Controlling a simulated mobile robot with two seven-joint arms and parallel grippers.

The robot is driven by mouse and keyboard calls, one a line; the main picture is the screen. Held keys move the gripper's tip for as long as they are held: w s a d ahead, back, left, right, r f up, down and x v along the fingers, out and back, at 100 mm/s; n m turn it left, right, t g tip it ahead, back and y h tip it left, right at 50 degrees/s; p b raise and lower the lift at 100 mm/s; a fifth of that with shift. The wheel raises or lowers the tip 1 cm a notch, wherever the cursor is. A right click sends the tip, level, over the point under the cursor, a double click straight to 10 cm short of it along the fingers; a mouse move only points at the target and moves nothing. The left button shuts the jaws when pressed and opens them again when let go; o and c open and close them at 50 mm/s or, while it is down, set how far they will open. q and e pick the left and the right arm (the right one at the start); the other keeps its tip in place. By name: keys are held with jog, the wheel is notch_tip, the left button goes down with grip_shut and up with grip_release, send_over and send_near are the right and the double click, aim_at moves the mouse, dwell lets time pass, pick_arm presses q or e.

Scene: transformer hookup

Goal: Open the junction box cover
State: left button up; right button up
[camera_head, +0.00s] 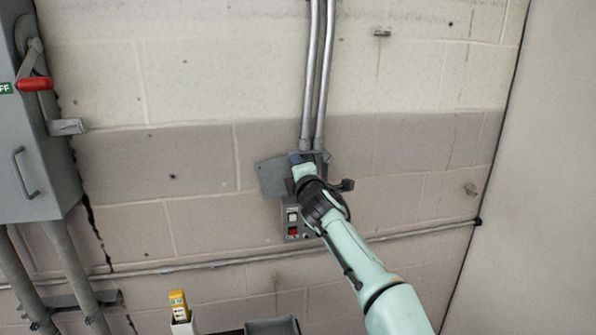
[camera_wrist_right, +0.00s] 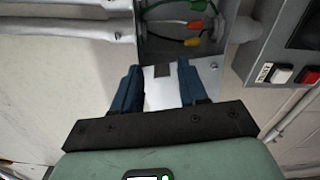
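The grey junction box (camera_head: 320,158) is on the block wall at the foot of two conduits. Its flat grey cover (camera_head: 272,177) stands swung out to the left. In the wrist view the box (camera_wrist_right: 150,46) is open, with wires inside. My right gripper (camera_head: 296,160) is in front of the box and hides much of it. In the wrist view its two blue fingers (camera_wrist_right: 156,88) are spread apart, with the pale cover (camera_wrist_right: 160,90) showing between and behind them. I cannot tell whether a finger touches the cover. My left gripper is not in view.
A small switch box (camera_head: 292,217) with white and red switches is just below. A large grey cabinet (camera_head: 40,150) with a red-handled lever is at the left. A thin pipe (camera_head: 200,265) runs along the wall. A yellow item (camera_head: 179,304) stands at the bottom.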

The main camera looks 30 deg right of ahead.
jog(key=shift+f, duration=0.1)
pick_arm(q)
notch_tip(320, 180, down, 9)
jog(key=b, duration=0.9)
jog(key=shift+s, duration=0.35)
pick_arm(e)
jog(key=v, duration=1.3)
jog(key=shift+s, duration=0.15)
